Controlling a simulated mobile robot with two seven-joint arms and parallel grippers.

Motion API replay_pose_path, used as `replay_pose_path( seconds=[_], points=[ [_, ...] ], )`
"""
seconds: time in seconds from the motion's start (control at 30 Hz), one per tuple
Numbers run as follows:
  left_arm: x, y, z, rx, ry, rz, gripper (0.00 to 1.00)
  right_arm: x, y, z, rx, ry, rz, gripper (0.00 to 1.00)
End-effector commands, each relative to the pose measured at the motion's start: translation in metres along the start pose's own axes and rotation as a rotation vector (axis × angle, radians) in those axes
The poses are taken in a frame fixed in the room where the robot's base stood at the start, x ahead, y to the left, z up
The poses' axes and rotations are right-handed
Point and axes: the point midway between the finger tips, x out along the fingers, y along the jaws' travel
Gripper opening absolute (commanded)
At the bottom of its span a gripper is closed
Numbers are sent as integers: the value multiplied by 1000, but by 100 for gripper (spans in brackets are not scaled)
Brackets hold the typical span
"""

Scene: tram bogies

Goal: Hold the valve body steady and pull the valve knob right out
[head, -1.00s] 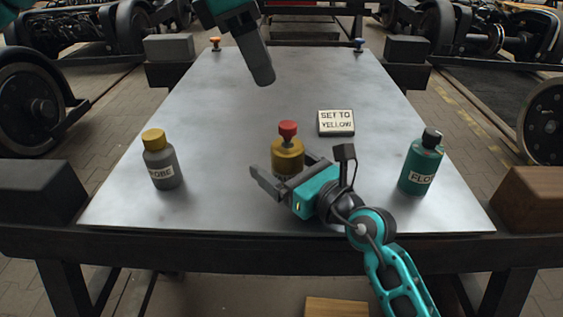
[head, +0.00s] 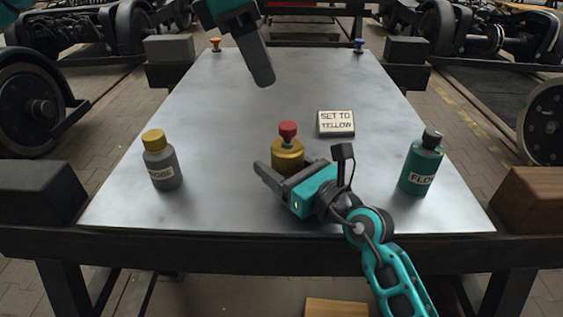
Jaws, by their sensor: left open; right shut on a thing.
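The valve body (head: 288,153) is a brass-yellow cylinder standing upright on the metal table. The valve knob (head: 288,129) is red and sits on top of the body. My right gripper (head: 283,172) comes from the front right and is shut on the lower part of the valve body, hiding its base. My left gripper (head: 262,76) is above the table, up and left of the knob, apart from it. Its jaws are open and nothing shows in them; the fingers overlap in this view.
A grey bottle with yellow cap (head: 164,170) stands at left, a teal bottle (head: 421,168) at right. The table centre (head: 215,125) is clear.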

Motion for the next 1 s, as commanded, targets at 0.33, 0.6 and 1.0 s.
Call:
replay_pose_path(
  seconds=[0.33,0.6,1.0],
  points=[
    [1,-2,4,-80,25,10,62,0,0,0,0,1,0,31],
    [5,-12,19,-467,125,90,62,0,0,0,0,1,0,31],
    [9,-27,42,-1129,189,342,62,0,0,0,0,1,0,31]
  ],
)
